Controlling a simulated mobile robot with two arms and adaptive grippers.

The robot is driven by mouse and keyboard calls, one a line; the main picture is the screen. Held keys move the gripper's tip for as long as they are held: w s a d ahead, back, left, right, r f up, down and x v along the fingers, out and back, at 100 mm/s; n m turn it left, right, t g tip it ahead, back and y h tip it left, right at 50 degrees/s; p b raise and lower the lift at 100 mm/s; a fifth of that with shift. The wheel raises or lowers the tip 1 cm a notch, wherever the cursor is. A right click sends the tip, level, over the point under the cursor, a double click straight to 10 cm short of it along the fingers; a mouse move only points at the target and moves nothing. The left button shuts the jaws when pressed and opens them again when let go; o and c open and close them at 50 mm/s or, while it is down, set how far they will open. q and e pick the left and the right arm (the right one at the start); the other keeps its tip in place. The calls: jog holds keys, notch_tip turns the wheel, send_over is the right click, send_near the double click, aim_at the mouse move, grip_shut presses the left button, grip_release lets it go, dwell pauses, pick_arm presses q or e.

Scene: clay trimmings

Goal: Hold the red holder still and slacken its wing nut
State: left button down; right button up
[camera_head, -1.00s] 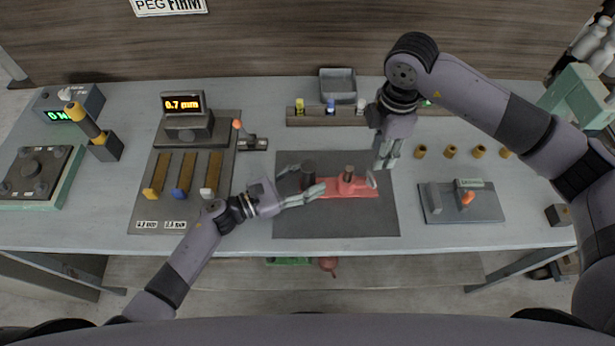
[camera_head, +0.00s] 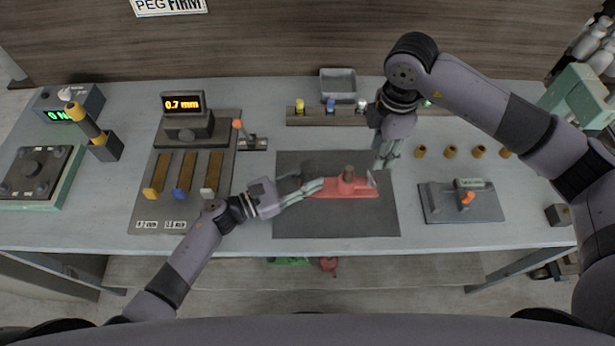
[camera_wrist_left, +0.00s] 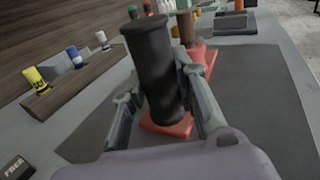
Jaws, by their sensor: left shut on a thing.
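The red holder (camera_head: 360,189) lies on the dark mat (camera_head: 340,222), with a brown cylinder (camera_head: 348,172) standing in its middle. A dark upright grip (camera_wrist_left: 157,70) rises from its left end, where the red base (camera_wrist_left: 172,130) shows in the left wrist view. My left gripper (camera_head: 314,187) is shut on this end, one finger on each side of the dark grip. A small light piece at the holder's right end looks like the wing nut (camera_head: 371,178). My right gripper (camera_head: 386,163) points down just behind and right of it; its finger gap is unclear.
A rail with coloured bottles (camera_head: 331,105) and a grey bin (camera_head: 338,85) stand behind the mat. The mat's front is clear.

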aim_at(372, 177)
jog(key=shift+c, duration=0.8)
notch_tip(372, 177, down, 10)
jog(key=n, duration=1.9)
jog(key=shift+c, duration=0.2)
grip_shut()
